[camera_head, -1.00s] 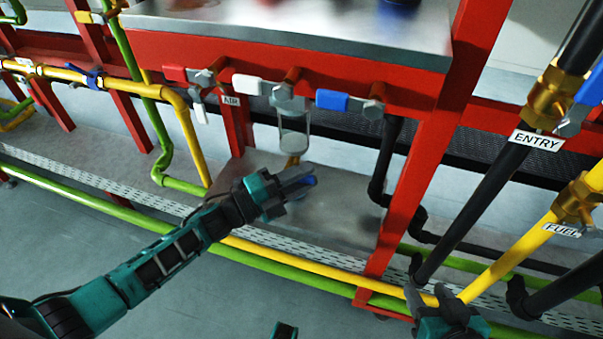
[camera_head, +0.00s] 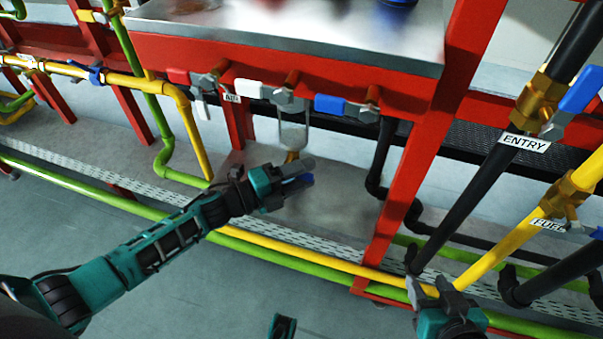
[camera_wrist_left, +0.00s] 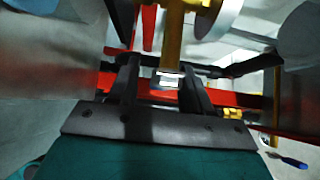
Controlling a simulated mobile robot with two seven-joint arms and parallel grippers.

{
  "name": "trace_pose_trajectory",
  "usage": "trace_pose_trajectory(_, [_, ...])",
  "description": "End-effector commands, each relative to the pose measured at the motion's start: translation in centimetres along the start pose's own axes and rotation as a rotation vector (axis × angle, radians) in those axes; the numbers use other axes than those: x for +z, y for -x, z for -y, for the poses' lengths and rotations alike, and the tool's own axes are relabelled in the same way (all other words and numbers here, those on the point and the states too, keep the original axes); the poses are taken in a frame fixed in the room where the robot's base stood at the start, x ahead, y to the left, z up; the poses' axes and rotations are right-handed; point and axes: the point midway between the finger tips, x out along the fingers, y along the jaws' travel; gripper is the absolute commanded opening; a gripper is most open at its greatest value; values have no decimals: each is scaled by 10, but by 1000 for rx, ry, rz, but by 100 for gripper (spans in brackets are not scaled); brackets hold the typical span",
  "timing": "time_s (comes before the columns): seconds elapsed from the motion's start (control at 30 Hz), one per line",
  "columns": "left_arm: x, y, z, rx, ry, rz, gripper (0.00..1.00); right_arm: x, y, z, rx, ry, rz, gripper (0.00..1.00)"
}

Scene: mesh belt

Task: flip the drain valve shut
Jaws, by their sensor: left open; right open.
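No label reading "drain" is legible. A clear bowl (camera_head: 293,137) hangs under the red frame, with a short brass-yellow outlet (camera_head: 292,157) below it. My left gripper (camera_head: 302,174) is open just under this outlet. A small blue part shows at its fingertips, mostly hidden by the fingers; I cannot tell whether it is a valve handle. In the left wrist view a yellow pipe (camera_wrist_left: 174,45) comes down between my open left fingers (camera_wrist_left: 160,85), with a small white label (camera_wrist_left: 168,79) too blurred to read. Contact is unclear. My right gripper (camera_head: 430,290) is open and empty at the lower right.
Above are valves with red (camera_head: 178,77), white (camera_head: 248,88) and blue (camera_head: 330,104) handles on the red frame. A red post (camera_head: 405,190) stands to the right. ENTRY (camera_head: 524,143) and FUEL (camera_head: 548,225) pipes lie further right. Yellow and green pipes run along the floor.

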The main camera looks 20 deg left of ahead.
Motion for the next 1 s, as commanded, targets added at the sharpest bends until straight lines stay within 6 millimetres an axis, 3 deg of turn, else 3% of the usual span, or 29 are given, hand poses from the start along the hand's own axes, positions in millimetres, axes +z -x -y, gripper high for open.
trace_pose_trajectory(0.17, [0, 7, 0, 2, 1, 1, 49, -2, 1, 1, 0, -5, -1, 49])
trace_pose_trajectory(0.27, [0, 22, 0, 3, 0, 0, 49, -4, 2, 2, 0, -8, -2, 49])
trace_pose_trajectory(0.7, [0, 111, 0, 3, 1, 1, 49, -14, 8, 2, 0, -11, -3, 49])
trace_pose_trajectory(1.0, [0, 129, 0, -1, 0, 0, 49, -14, 9, 3, -1, -10, -3, 49])
